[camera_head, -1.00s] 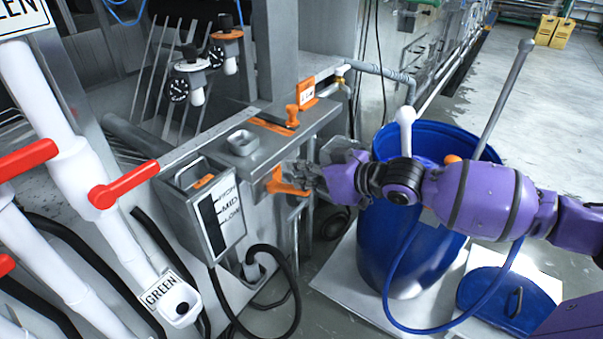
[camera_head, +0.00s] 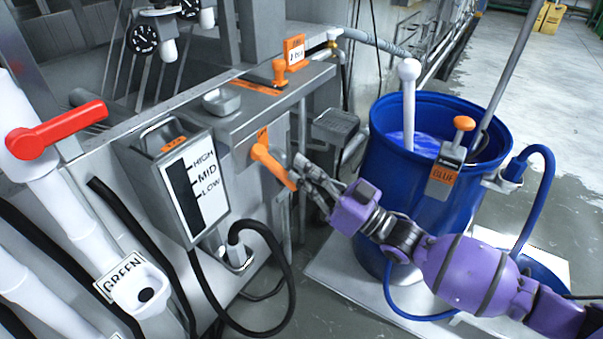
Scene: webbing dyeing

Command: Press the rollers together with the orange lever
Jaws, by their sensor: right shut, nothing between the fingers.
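The orange lever (camera_head: 272,163) is on the front face of the grey metal machine, its arm slanting down to the right. My right gripper (camera_head: 303,174) is shut and empty, close to the right of the lever's free end. The fingertips seem to be at or just beside the lever's tip; I cannot tell whether they touch it. The purple arm reaches in from the right. My left gripper is not in view. I cannot make out the rollers.
A grey HIGH/MID/LOW box (camera_head: 190,185) stands left of the lever. An orange knob (camera_head: 280,72) stands on the machine top. A blue barrel (camera_head: 425,190) with a BLUE label is to the right. A red-handled white pipe (camera_head: 60,130) is at the left.

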